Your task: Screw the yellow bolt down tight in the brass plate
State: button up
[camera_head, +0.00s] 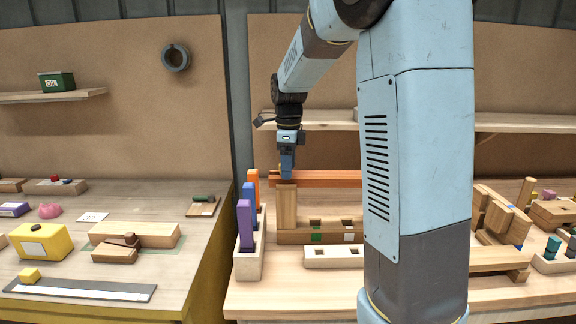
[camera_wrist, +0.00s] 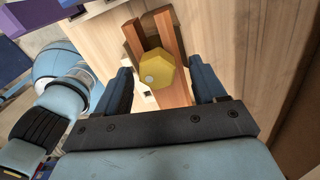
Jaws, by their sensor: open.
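The yellow bolt (camera_wrist: 165,75) shows its six-sided head in the wrist view, with a pale round spot on it. The head lies between the two dark blue fingers of my open gripper (camera_wrist: 160,82), with a visible gap on each side. Reddish-brown wooden bars (camera_wrist: 168,32) run beneath and beside the bolt. The brass plate cannot be told apart surely; the bolt head covers what lies under it. In the head view my gripper (camera_head: 287,172) points down near the orange-brown beam (camera_head: 330,179), and the bolt cannot be made out there.
A pale rack (camera_head: 249,265) with purple, blue and orange upright blocks stands left of my gripper. An upright wooden block (camera_head: 287,208) and a socketed wooden block (camera_head: 292,237) stand just in front. Wooden parts (camera_head: 493,213) crowd the right side. A gap separates the left table (camera_head: 60,265).

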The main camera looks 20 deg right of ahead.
jog(key=shift+r, duration=0.1)
notch_tip(320, 180, up, 12)
jog(key=shift+w, duration=0.15)
dwell(0.3)
jog(key=s+f+n+t, duration=0.3)
jog(key=s+n, duration=0.8)
jog(key=s, duration=0.3)
jog(key=s+f+n+t, duration=0.2)
jog(key=s+f+n, duration=0.1)
jog(key=s+n, duration=0.9)
jog(key=shift+s+a+t, duration=0.4)
jog(key=shift+s+a, duration=0.05)
jog(key=shift+s, duration=0.75)
jog(key=shift+f, duration=0.1)
jog(key=shift+c, duration=0.5)
